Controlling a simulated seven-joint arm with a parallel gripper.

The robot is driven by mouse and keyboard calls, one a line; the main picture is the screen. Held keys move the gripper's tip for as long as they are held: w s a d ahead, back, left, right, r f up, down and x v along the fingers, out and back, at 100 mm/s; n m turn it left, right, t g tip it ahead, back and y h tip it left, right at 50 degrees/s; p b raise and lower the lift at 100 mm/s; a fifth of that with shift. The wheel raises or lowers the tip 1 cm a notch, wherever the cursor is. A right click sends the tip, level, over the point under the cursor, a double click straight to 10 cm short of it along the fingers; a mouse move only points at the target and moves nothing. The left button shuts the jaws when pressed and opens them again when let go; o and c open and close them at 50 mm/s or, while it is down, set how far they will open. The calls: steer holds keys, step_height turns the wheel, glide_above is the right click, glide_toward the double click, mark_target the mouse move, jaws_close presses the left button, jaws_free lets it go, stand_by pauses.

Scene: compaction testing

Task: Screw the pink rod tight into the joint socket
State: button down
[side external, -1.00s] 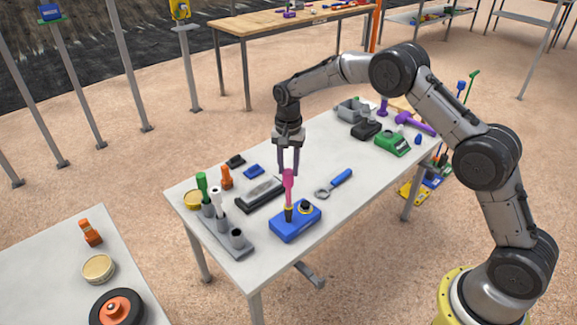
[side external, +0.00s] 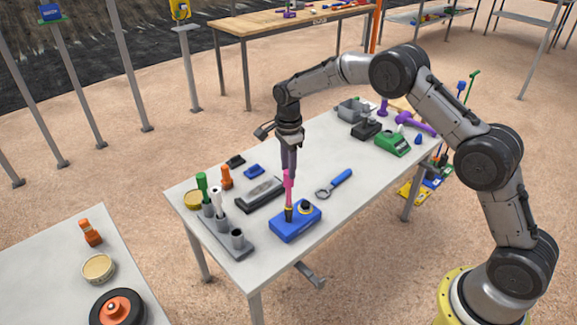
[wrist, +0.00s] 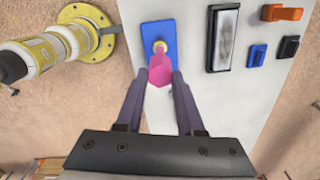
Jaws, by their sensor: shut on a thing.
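The pink rod (side external: 288,186) stands upright in the black and yellow joint socket (side external: 289,212) at the left part of the blue base block (side external: 295,228). My gripper (side external: 288,172) points straight down and is shut on the top of the pink rod. In the wrist view the pink rod (wrist: 161,69) lies between the tips of the two fingers, over the blue block (wrist: 151,28). The lower end of the rod is inside the socket, so its depth and thread are hidden.
A blue-handled ring wrench (side external: 335,183) lies to the right of the block. A grey holder (side external: 237,240) with green- and white-topped tools stands to the left. A black tray (side external: 262,193) lies behind. The table between the wrench and the green scale (side external: 392,143) is mostly clear.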

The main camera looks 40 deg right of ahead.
steer(key=shift+f+m, duration=0.15)
steer(key=shift+m, duration=1.05)
steer(key=shift+c, duration=2.2)
jaws_free()
steer(key=n, duration=1.1)
steer(key=shift+n, duration=0.3)
jaws_close()
